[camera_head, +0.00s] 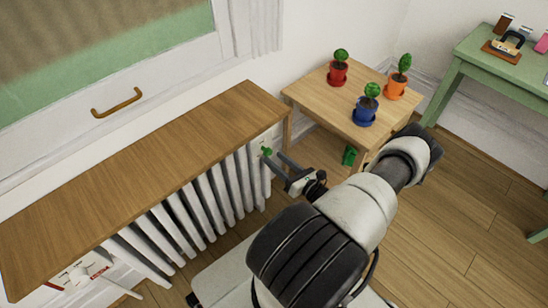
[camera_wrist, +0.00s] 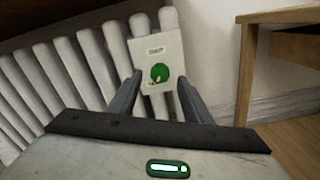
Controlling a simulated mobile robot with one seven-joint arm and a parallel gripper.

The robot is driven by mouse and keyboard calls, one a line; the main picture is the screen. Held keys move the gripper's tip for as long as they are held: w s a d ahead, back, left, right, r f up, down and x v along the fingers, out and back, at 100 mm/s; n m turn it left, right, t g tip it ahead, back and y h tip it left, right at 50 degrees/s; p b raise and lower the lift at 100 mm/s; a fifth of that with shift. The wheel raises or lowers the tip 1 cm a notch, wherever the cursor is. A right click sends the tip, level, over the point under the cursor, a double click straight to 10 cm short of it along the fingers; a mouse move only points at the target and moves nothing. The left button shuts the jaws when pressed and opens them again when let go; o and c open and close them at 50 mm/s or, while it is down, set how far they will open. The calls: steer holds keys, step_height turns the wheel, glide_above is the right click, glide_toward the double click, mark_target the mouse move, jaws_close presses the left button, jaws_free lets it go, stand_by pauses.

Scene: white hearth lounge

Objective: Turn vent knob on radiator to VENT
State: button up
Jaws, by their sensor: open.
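The white radiator (camera_head: 220,188) stands under a wooden shelf against the wall. A round green knob (camera_head: 266,152) is at its right end. In the wrist view the knob (camera_wrist: 160,73) sits on a pale plate (camera_wrist: 172,50) with small dark print above it, too small to read. A small pointer-like mark shows at the knob's lower left; its setting is unclear. My gripper (camera_head: 276,158) is open, with its fingertips close to the knob. In the wrist view my gripper (camera_wrist: 159,80) has one finger on each side of the knob, with visible gaps.
The wooden shelf (camera_head: 130,180) overhangs the radiator. A low wooden table (camera_head: 330,100) to the right holds red, blue and orange plant pots. A green table (camera_head: 500,65) stands at the far right. A white-handled fitting (camera_head: 98,273) is at lower left.

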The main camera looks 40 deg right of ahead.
steer(key=s+d+p, duration=0.1)
steer(key=s, duration=1.4)
steer(key=shift+s+d, duration=0.15)
